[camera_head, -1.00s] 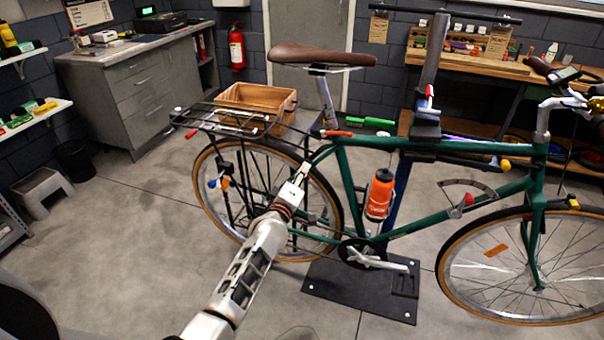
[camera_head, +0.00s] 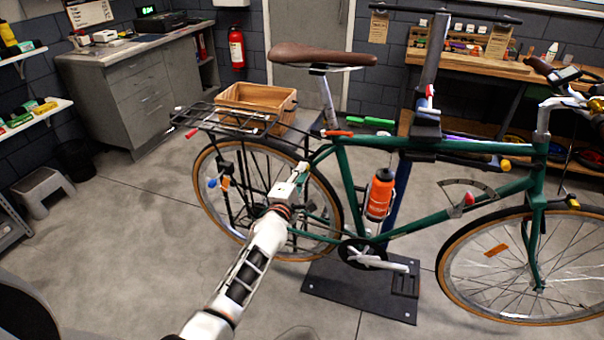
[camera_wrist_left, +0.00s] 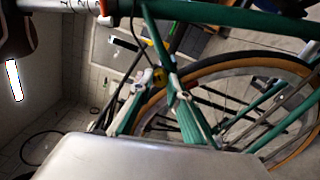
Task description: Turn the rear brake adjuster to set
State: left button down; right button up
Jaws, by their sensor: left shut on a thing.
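The green bike (camera_head: 440,215) stands clamped upright, its rear wheel (camera_head: 208,190) on the left. My left gripper (camera_head: 301,172) is at the upper rear stays, just behind the seat tube and in front of the rear tyre. It is shut on a small part there, which I take as the rear brake adjuster; the gripper hides it, so its setting cannot be read. In the left wrist view, a grey metal body fills the bottom. Beyond it are the green stays (camera_wrist_left: 190,118), a small yellow part (camera_wrist_left: 159,76) and the tyre. My right gripper is not in view.
An orange bottle (camera_head: 380,195) sits on the frame. The stand's base plate (camera_head: 335,290) lies on the floor. A wooden crate (camera_head: 255,97) is behind the rack.

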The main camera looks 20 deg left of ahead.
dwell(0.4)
pick_arm(q)
jog(key=c, duration=1.9)
grip_release()
jog(key=shift+s, duration=0.1)
jog(key=s, duration=1.2)
jog(key=shift+a, duration=0.15)
jog(key=shift+w, duration=0.1)
